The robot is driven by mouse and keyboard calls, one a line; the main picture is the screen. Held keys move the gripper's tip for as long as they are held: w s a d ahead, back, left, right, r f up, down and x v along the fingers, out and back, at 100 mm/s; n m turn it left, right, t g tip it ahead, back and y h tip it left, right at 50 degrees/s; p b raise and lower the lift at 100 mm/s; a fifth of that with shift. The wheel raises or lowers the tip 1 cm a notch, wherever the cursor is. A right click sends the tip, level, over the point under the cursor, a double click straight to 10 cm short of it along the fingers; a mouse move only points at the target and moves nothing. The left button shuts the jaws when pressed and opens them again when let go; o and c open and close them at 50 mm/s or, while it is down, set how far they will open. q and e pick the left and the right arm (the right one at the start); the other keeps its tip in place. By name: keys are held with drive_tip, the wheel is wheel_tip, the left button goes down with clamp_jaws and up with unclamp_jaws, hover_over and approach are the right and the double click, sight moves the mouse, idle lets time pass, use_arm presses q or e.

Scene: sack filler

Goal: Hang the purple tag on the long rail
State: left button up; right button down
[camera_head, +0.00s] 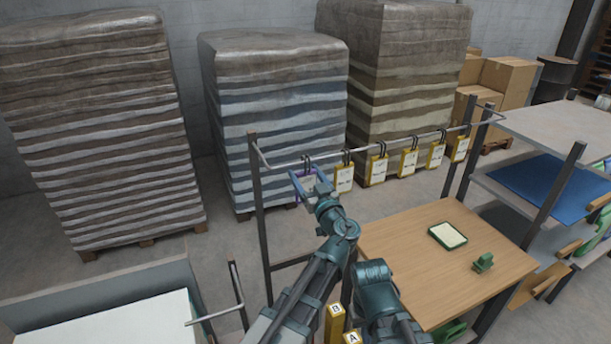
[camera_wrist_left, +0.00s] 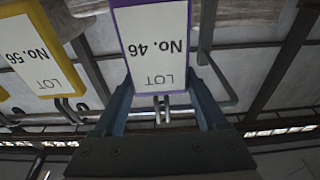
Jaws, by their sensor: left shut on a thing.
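The purple tag (camera_head: 297,189) is at the left part of the long rail (camera_head: 400,141). In the left wrist view the purple tag (camera_wrist_left: 157,45) reads "LOT No. 46" upside down. My left gripper (camera_head: 311,182) is shut on it, and its fingers also show in the left wrist view (camera_wrist_left: 161,92). A dark hook shows at the rail above the tag; I cannot tell whether it bears the tag's weight. My right gripper is not in view.
Several yellow tags (camera_head: 409,162) hang along the rail to the right of the purple one. A wooden table (camera_head: 410,250) holds a green-framed tray (camera_head: 447,235) and a small green object (camera_head: 483,262). Wrapped pallet stacks (camera_head: 275,110) stand behind the rail.

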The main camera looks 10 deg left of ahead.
use_arm(q)
drive_tip(key=o, duration=1.3)
